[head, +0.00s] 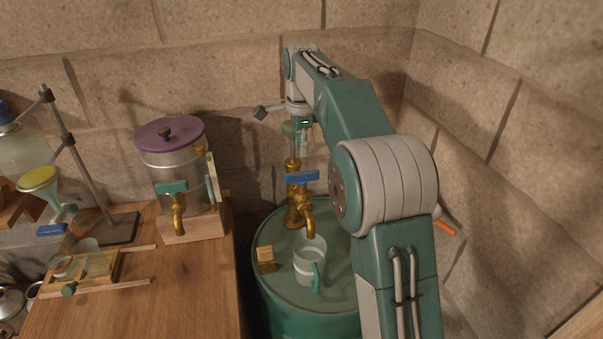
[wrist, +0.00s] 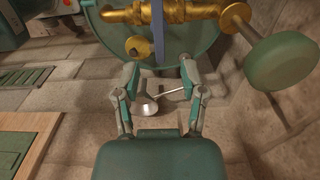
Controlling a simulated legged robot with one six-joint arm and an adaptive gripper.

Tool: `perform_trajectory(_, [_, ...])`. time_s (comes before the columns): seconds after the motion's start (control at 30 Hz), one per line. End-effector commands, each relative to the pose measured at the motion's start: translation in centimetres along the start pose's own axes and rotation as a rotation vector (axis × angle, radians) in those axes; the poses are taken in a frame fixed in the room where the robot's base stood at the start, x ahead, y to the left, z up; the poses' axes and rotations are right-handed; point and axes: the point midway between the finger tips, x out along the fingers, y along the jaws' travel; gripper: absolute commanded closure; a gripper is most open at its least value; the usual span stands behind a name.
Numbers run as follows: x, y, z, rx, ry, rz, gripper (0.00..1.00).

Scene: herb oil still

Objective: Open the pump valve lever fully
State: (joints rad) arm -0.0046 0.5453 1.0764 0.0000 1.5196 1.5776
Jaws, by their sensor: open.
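The pump valve lever (head: 302,177) is a flat blue bar on top of the brass pump tap (head: 299,204), above the green drum. It lies crosswise to the brass pipe. In the wrist view the blue lever (wrist: 158,38) is seen along its length, at the top middle, crossing the brass pipe (wrist: 185,12). My gripper (wrist: 160,72) is open, with a fingertip on each side of the lever's near end in that picture. No contact can be made out. In the head view my gripper (head: 304,142) hangs above the lever, small and partly hidden.
A green knob (wrist: 282,62) is close on the right in the wrist view. A metal pot with a tap (head: 178,165) stands left on the wooden table (head: 190,290).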

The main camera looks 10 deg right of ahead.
Motion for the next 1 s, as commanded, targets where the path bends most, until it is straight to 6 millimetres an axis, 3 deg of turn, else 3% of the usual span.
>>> perform_trajectory(0.2, [4.2,0.1,0.0,-0.001,0.0,0.004,0.46])
perform_trajectory(0.4, [7.3,0.1,0.0,-0.002,0.0,0.003,0.46])
perform_trajectory(0.57, [8.4,0.1,0.0,-0.002,0.0,0.001,0.46])
perform_trajectory(0.83, [8.5,0.0,0.0,-0.002,0.0,0.0,0.46])
perform_trajectory(0.93, [8.5,0.0,0.0,-0.002,0.0,0.0,0.91])
perform_trajectory(0.97, [8.5,0.0,0.0,-0.002,0.0,0.0,1.0])
perform_trajectory(1.0, [8.5,0.0,0.0,-0.002,0.0,0.0,1.0])
